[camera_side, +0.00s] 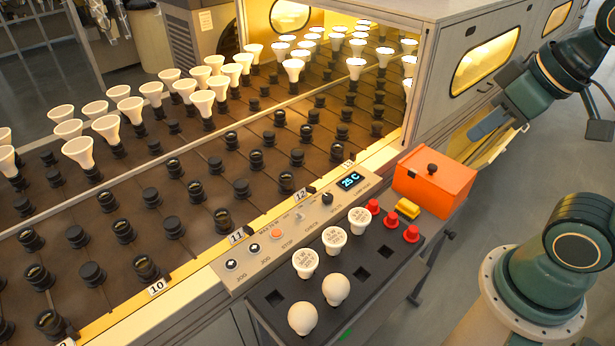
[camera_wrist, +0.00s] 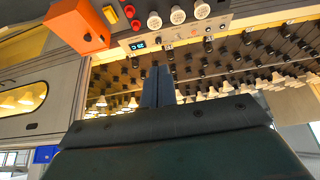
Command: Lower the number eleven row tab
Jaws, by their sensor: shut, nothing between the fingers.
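The number 11 tab (camera_side: 237,236) is a small white plate with black digits on the near rail of the conveyor, just behind the control panel's left end. It is too small for me to tell its exact tilt. Similar plates numbered 10 (camera_side: 157,288), 12 (camera_side: 301,194) and 13 (camera_side: 347,165) sit along the same rail. My gripper (camera_side: 488,124) is at the upper right, beside the oven housing and well away from the tab. Its blue-grey fingers also show in the wrist view (camera_wrist: 157,88), together and empty.
The control panel (camera_side: 272,236) has knobs and a 25 C display. In front, a dark tray (camera_side: 380,282) holds white bulbs, red caps and a yellow block. An orange box (camera_side: 435,182) stands between my gripper and the panel. White bulbs (camera_side: 107,128) stand on the conveyor.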

